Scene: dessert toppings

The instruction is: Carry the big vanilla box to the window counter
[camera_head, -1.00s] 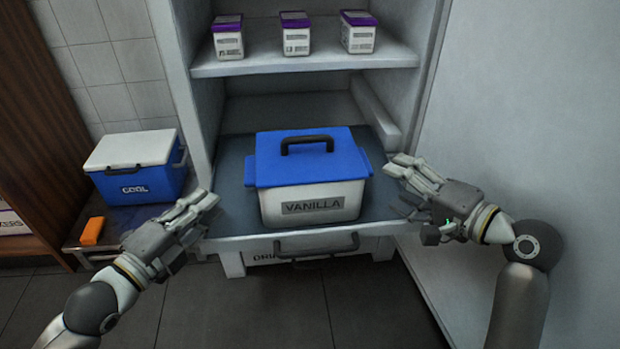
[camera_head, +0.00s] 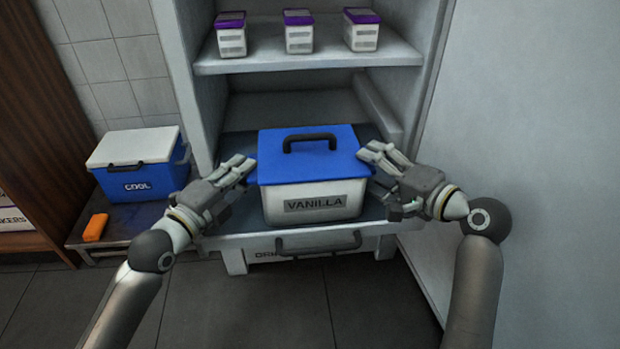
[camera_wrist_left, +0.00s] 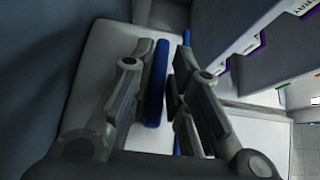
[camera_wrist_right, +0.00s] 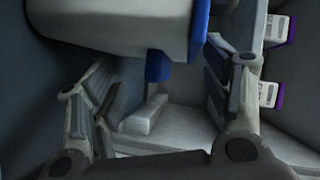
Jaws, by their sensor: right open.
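The big vanilla box (camera_head: 338,192), white with a blue lid (camera_head: 270,165), a black top handle (camera_head: 310,140) and a VANILLA label, stands upright on a dark low shelf. My left gripper (camera_head: 245,168) is at the lid's left side. In the left wrist view its fingers (camera_wrist_left: 160,75) lie close on both sides of the blue side tab (camera_wrist_left: 156,85); whether they grip it is unclear. My right gripper (camera_head: 372,158) is at the lid's right side. In the right wrist view its fingers (camera_wrist_right: 160,85) are open wide, with the blue right tab (camera_wrist_right: 158,66) between and beyond them.
The upper shelf (camera_head: 300,63) holds three small purple-lidded tubs (camera_head: 299,36). Cabinet walls stand on both sides. A drawer (camera_head: 300,248) is below the box. At left, a blue COOL box (camera_head: 150,185) and an orange block (camera_head: 95,228) sit on a low stand.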

